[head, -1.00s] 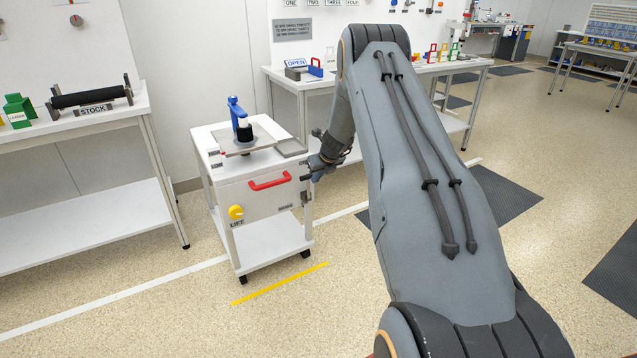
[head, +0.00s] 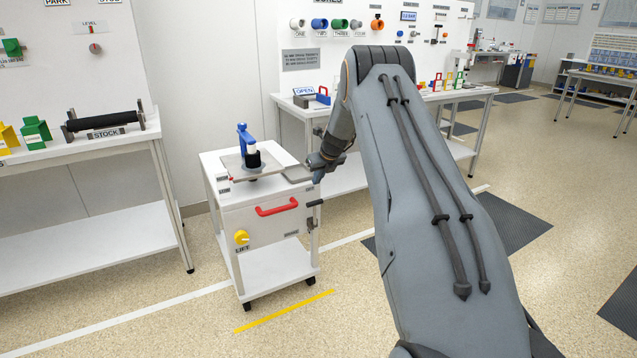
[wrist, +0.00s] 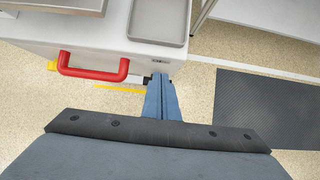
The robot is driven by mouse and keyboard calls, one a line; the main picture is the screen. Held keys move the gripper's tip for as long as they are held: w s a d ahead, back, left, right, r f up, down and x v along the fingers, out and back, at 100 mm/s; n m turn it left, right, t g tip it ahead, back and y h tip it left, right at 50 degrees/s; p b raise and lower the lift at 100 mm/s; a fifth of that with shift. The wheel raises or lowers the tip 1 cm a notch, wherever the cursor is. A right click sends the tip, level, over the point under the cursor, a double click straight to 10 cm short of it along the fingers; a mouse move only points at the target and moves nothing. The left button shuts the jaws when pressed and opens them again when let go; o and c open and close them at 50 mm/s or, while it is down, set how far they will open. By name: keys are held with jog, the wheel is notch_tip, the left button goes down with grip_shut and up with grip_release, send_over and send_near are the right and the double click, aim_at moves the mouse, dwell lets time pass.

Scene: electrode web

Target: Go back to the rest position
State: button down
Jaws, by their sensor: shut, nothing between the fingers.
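My gripper (head: 318,174) is beside the right edge of the white cart (head: 265,281), near its top. In the wrist view my gripper (wrist: 160,80) has its two blue fingers together with nothing between them, close to the cart's edge and right of the red handle (wrist: 92,67). The red handle also shows on the cart's front in the head view (head: 277,208). The fingertips look close to the cart's edge; I cannot tell whether they touch it.
The cart carries a blue clamp-like device (head: 246,145) on a plate and a grey tray (head: 297,173). A yellow LIFT knob (head: 241,237) is on its front. The STOCK bench (head: 80,165) stands left, another bench (head: 343,110) behind. Open floor lies right, with dark mats (head: 505,218).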

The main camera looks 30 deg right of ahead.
dwell(0.3)
jog(key=s+a+r+n+g+p, duration=0.1)
jog(key=s+a+r+n+p, duration=0.1)
jog(key=s+a+r+n, duration=0.5)
jog(key=s+a+r+n+g+p, duration=0.1)
jog(key=s+a+r+n+p, duration=0.1)
jog(key=s+a+n, duration=0.55)
jog(key=s+a+r+n+g+p, duration=0.15)
jog(key=s+a+r+n, duration=0.3)
jog(key=s, duration=0.45)
jog(key=s+a+r+n+g+p, duration=0.1)
jog(key=s+n, duration=0.4)
jog(key=s, duration=0.5)
jog(key=s+a+r+n+g+p, duration=0.1)
jog(key=s+a+n, duration=0.3)
jog(key=s, duration=0.7)
jog(key=s+a+r+n+g+p, duration=0.1)
jog(key=s+a+r+n+p, duration=0.1)
jog(key=s+n, duration=0.5)
jog(key=s+a+r, duration=0.1)
jog(key=s, duration=0.2)
jog(key=shift+s+n+p, duration=0.2)
jog(key=shift+n+p, duration=0.1)
